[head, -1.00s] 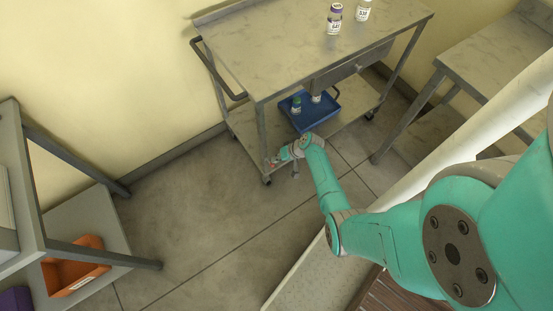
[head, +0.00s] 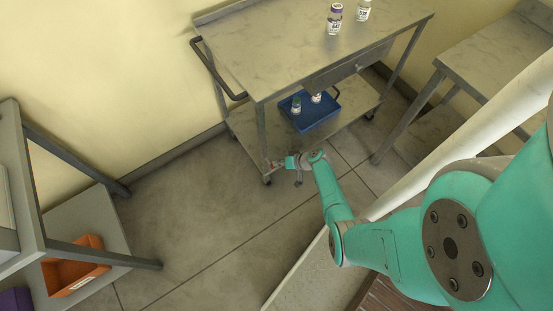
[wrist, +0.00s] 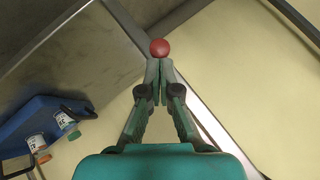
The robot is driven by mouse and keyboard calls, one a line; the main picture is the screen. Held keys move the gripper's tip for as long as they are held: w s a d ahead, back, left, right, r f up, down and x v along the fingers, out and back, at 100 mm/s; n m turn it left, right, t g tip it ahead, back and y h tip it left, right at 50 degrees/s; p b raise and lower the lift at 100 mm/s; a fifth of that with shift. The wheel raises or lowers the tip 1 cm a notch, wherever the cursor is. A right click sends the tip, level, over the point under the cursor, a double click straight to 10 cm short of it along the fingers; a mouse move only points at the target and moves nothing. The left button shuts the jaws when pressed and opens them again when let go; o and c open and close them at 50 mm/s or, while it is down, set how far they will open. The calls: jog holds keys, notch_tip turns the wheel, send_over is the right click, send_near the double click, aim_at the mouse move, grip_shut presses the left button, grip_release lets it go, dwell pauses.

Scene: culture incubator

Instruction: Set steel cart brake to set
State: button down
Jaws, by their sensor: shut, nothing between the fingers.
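The steel cart (head: 330,50) stands against the wall in the head view, with a top, a lower shelf and a bar handle at its left. A red round knob (wrist: 160,48), which looks like the brake lever's end, shows in the wrist view right at the tips of my gripper (wrist: 160,72). The fingers are together with nothing between them; whether they touch the knob I cannot tell. In the head view my gripper (head: 278,163) is low beside the cart's near corner leg. The brake's setting cannot be read.
A blue tray (head: 326,122) with small vials sits on the lower shelf; it also shows in the wrist view (wrist: 35,108). Two bottles stand on the cart top. A rack with an orange bin (head: 82,281) is at left. Floor before the cart is clear.

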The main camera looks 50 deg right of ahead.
jog(key=shift+s+a+f, duration=0.1)
jog(key=shift+s+f, duration=0.15)
jog(key=shift+f, duration=0.4)
jog(key=shift+s+a+f, duration=0.1)
jog(key=shift+s+f, duration=0.15)
jog(key=shift+f, duration=0.35)
jog(key=shift+r, duration=0.1)
jog(key=shift+r, duration=0.7)
